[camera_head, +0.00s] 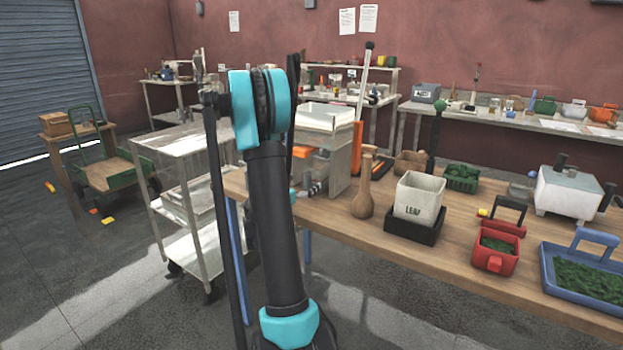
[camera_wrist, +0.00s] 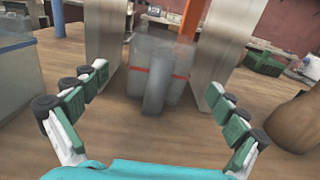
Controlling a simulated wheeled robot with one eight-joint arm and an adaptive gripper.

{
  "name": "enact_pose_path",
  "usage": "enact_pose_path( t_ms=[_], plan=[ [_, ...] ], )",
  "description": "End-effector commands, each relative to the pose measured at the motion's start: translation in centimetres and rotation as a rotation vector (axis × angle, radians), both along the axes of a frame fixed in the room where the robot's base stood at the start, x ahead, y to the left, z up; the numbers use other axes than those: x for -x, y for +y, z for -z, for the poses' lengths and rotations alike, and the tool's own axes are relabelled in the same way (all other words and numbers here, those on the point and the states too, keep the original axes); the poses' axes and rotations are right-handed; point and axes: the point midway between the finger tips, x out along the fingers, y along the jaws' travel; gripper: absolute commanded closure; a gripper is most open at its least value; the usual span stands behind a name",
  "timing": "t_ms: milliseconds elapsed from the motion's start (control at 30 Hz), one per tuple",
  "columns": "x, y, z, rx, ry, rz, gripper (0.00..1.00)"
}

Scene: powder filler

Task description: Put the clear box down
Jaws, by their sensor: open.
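The clear box (camera_wrist: 178,62), a see-through grey container with a red band and a handle-like front part, stands on the wooden tabletop (camera_wrist: 90,130) between two grey metal uprights in the wrist view. My gripper (camera_wrist: 156,80) is open, with one green-padded finger on each side and a visible gap to the box. The fingers hold nothing. In the head view my arm blocks much of the table's left end, and I cannot make out the gripper or the clear box there clearly.
A brown wooden bottle (camera_head: 364,197) stands close to the right finger. The grey metal stand (camera_head: 341,170) flanks the box. A white pot (camera_head: 419,195) in a black tray, a red bin (camera_head: 496,257) and a blue tray (camera_head: 583,283) fill the table further right.

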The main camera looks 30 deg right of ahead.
Motion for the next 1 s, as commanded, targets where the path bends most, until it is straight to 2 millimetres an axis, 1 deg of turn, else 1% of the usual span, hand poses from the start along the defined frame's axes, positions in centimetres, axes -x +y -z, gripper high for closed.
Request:
enact_pose_path(
  t_ms=[33,100,200,300,1000],
  plan=[
    [0.3,0.9,0.0,0.000,0.000,-0.003,0.03],
    [0.7,1.8,0.0,0.000,0.000,-0.002,0.03],
    [1.1,2.7,0.0,0.000,0.000,-0.002,0.03],
    [1.3,3.1,0.0,0.000,0.000,0.000,0.03],
    [1.4,3.2,0.0,0.000,0.000,0.001,0.03]
  ],
)
